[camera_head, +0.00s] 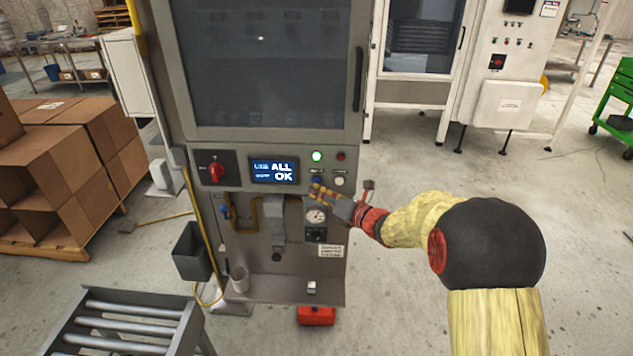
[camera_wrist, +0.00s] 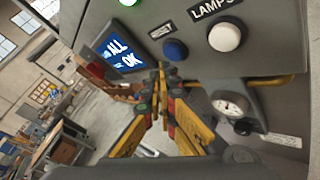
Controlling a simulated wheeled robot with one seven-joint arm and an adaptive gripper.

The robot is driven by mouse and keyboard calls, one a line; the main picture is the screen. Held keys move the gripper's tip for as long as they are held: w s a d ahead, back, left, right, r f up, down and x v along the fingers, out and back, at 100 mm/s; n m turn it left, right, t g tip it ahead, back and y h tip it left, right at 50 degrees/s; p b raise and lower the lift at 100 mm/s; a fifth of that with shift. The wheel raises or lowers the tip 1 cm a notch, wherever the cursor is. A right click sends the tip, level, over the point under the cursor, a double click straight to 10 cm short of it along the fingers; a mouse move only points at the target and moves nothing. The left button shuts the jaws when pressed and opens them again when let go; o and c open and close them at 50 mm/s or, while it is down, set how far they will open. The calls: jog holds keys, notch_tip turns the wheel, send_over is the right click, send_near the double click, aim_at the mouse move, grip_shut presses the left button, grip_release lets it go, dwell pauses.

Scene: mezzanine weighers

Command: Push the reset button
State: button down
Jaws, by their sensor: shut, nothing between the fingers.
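The blue reset button (camera_wrist: 175,50) sits on the grey machine panel under a small label that is only partly readable; it also shows small in the head view (camera_head: 317,180). My gripper (camera_wrist: 162,72) is shut and empty, its yellow fingers together. The fingertips are just below and left of the blue button in the wrist view, and I see a gap between them and it. In the head view my gripper (camera_head: 316,190) is in front of the panel, close under the button.
A white button (camera_wrist: 225,34) labelled LAMPS is beside the blue one. The screen (camera_head: 273,171) reads ALL OK. A green lamp (camera_head: 317,156) is lit; a red rotary switch (camera_head: 215,171) is at left. A gauge (camera_head: 316,216) sits below. A roller conveyor (camera_head: 130,325) stands front left.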

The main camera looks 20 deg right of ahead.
jog(key=shift+s, duration=0.1)
jog(key=s, duration=0.1)
jog(key=s+a, duration=0.1)
jog(key=s, duration=0.2)
jog(key=shift+s+a, duration=0.25)
dwell(0.8)
